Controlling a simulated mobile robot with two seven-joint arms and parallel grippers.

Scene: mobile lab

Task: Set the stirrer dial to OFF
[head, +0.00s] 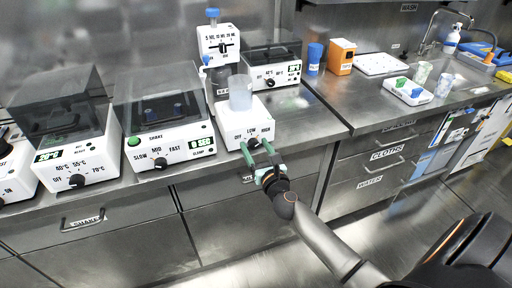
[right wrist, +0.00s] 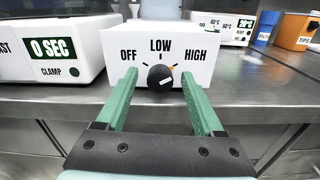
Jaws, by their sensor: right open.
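The stirrer is a white box (head: 258,112) with a clear beaker (head: 240,92) on top. Its front reads OFF, LOW and HIGH, and the front panel (right wrist: 197,48) faces the right wrist view. The black stirrer dial (right wrist: 160,77) sits under LOW. An orange mark on its upper right edge lies between LOW and HIGH, towards HIGH. The dial also shows in the head view (head: 253,143). My right gripper (right wrist: 159,90) is open, with green fingers to the left and right of the dial and gaps on both sides. It also shows in the head view (head: 257,150). My left gripper is out of view.
A shaker (head: 170,140) with a SLOW-MID-FAST knob stands left of the stirrer. A heated unit (head: 75,165) is further left. A lidded unit (head: 272,75) and a white device (head: 218,45) stand behind. Bare steel counter (head: 315,115) lies to the right.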

